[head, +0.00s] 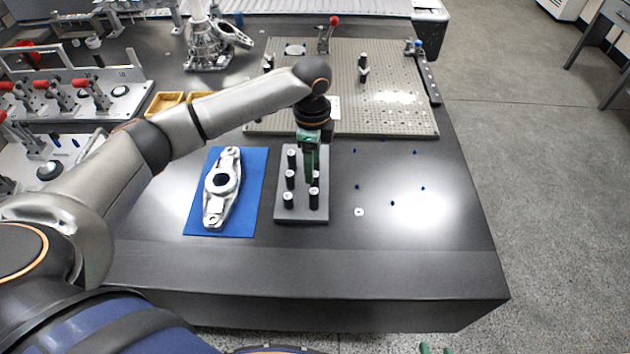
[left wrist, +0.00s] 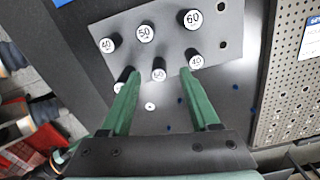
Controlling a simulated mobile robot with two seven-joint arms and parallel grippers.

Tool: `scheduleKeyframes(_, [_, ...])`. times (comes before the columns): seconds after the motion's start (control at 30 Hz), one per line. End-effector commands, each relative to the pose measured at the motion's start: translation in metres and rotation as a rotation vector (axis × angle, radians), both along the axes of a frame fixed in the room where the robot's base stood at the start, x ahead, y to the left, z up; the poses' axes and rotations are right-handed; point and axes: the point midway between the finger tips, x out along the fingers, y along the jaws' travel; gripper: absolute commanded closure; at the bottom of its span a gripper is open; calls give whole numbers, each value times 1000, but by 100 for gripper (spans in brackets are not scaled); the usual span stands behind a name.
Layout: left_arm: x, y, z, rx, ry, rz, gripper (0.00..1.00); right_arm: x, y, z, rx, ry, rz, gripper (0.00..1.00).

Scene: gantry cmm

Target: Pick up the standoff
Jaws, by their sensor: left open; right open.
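Several standoffs, black cylinders with white numbered tops, stand upright on a grey plate (head: 302,217). In the left wrist view, readable tops include a 60 standoff (left wrist: 192,20), a 50 standoff (left wrist: 146,33) and a 40 standoff (left wrist: 107,45). My left gripper (head: 310,181) points down over the plate, open and empty. In the left wrist view, a near-row standoff (left wrist: 158,73) appears between its green fingertips, with no visible contact. Another near-row standoff is partly hidden by a finger.
A silver casting lies on a blue mat (head: 250,206) left of the plate. A perforated fixture plate (head: 395,118) with clamps lies behind. A small white washer (head: 359,211) and several blue pins lie to the right. The front table strip is clear.

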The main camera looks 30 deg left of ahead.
Motion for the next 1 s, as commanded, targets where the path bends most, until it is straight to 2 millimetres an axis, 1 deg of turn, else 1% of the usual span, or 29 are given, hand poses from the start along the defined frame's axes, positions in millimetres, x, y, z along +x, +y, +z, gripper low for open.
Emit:
scheduleKeyframes(0.07, [0, -1, -7, 0, 1, 0, 38, 2, 0, 0, 0, -3, 0, 50])
scheduleKeyframes(0.2, [-2, -5, -29, 0, 3, -1, 38, 5, 1, -1, 2, -9, 1, 50])
scheduleKeyframes(0.33, [-2, -5, -46, 0, 3, 0, 38, 9, 1, 0, 3, -18, 3, 50])
scheduleKeyframes(0.47, [-2, -5, -53, 0, 0, -1, 38, 12, 2, 2, 5, -25, 5, 50])
scheduleKeyframes(0.67, [-2, -5, -53, 0, 0, -1, 38, 13, 3, 3, 4, -27, 6, 50])
scheduleKeyframes(1.0, [-1, -5, -53, 0, 0, -1, 75, 11, 3, 1, 3, -21, 7, 50])
